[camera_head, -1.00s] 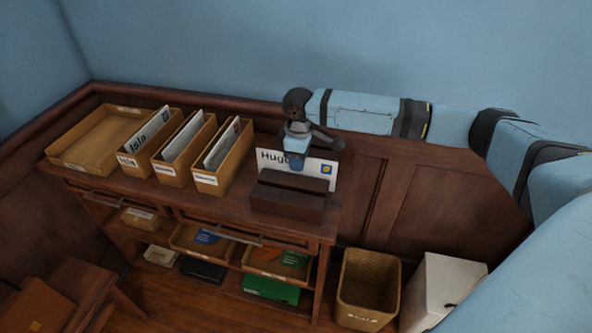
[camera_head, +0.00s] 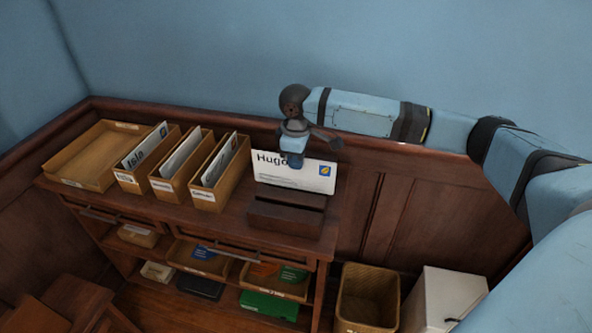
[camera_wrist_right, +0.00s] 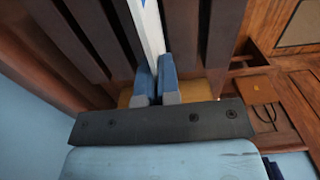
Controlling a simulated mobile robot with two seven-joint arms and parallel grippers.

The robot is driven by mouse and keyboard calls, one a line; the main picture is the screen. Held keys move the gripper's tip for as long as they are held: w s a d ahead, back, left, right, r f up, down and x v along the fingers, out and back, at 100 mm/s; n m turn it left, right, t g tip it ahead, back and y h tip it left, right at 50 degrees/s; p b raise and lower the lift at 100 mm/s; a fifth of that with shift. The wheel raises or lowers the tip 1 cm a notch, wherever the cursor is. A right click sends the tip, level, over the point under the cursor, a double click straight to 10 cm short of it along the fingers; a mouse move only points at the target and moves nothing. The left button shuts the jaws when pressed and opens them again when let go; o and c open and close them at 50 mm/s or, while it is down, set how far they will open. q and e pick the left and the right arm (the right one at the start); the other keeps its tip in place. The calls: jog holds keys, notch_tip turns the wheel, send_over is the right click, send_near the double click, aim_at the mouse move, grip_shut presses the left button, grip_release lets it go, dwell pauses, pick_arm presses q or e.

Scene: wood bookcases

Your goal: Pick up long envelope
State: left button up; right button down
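The long envelope (camera_head: 310,178) is white, with "Hugo" printed on it and a blue and yellow stamp. It stands upright just above the dark wooden holder (camera_head: 286,214) on the cabinet top. My right gripper (camera_head: 295,161) comes from above and is shut on its top edge. In the right wrist view the envelope (camera_wrist_right: 149,28) shows edge-on between the two blue fingers of the gripper (camera_wrist_right: 156,84). My left gripper is not in view.
Several labelled file boxes with envelopes (camera_head: 219,174) stand left of the holder, beside an open tray (camera_head: 95,155). A wicker bin (camera_head: 368,296) and a white box (camera_head: 441,298) stand on the floor to the right. The wall is close behind.

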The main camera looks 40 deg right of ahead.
notch_tip(320, 180, up, 15)
jog(key=shift+p, duration=0.45)
dwell(0.7)
